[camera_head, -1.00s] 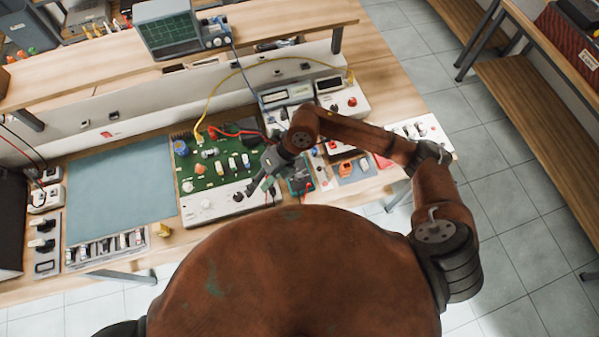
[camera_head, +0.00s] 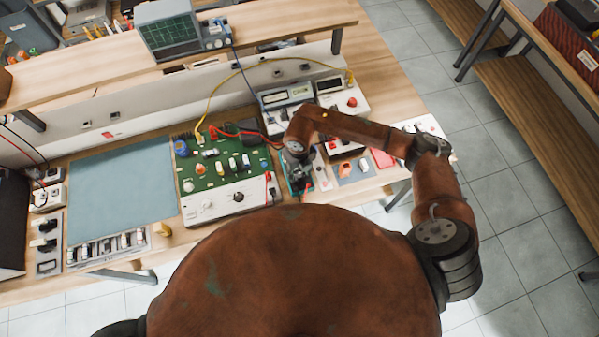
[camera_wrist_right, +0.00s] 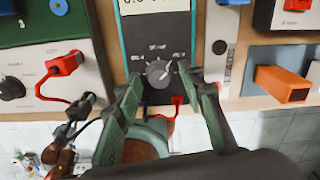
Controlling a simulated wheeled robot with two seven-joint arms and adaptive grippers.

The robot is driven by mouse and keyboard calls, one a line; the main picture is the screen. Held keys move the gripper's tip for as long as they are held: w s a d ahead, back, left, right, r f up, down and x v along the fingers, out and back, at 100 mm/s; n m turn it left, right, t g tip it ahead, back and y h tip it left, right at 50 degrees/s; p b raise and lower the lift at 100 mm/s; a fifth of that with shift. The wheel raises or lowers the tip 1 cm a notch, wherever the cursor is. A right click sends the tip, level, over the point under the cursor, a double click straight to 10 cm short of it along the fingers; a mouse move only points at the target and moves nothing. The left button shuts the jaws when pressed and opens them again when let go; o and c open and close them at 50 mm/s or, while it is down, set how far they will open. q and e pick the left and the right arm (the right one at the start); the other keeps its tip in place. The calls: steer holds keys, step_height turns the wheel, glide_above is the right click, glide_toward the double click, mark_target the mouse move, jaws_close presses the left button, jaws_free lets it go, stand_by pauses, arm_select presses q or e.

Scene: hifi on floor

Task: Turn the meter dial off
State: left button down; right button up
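The meter (camera_wrist_right: 157,28) is a dark handheld unit with a teal edge and a pale display, partly cut off at the top of the right wrist view. Its round grey dial (camera_wrist_right: 158,73) has a light pointer mark angled to the upper right. My right gripper (camera_wrist_right: 163,76) is open, with one green finger on each side of the dial; I cannot tell whether either finger touches it. In the head view, my right gripper (camera_head: 299,188) reaches down over the meter and hides most of it. My left gripper is not in view.
A green circuit board panel (camera_head: 215,172) with a white front stands left of the meter, with red leads (camera_wrist_right: 60,70) plugged in nearby. An orange block (camera_wrist_right: 282,84) lies to the right. A blue-grey mat (camera_head: 120,190) lies clear on the bench further left.

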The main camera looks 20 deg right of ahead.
steer(key=shift+f, duration=0.1)
steer(key=shift+c, duration=0.7)
jaws_close()
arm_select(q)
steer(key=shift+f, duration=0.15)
arm_select(e)
steer(key=shift+f+n+b, duration=0.1)
steer(key=shift+n+b, duration=0.9)
steer(key=shift+b, duration=0.05)
steer(key=n+b, duration=0.9)
steer(key=n, duration=0.1)
steer(key=shift+f, duration=0.1)
steer(key=n+b, duration=0.9)
steer(key=n, duration=0.1)
arm_select(q)
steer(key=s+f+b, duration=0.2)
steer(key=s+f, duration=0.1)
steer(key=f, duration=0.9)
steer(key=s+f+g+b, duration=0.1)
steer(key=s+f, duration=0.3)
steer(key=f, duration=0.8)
steer(key=shift+b, duration=0.65)
arm_select(e)
steer(key=shift+r+n, duration=0.2)
steer(key=shift+n, duration=2.3)
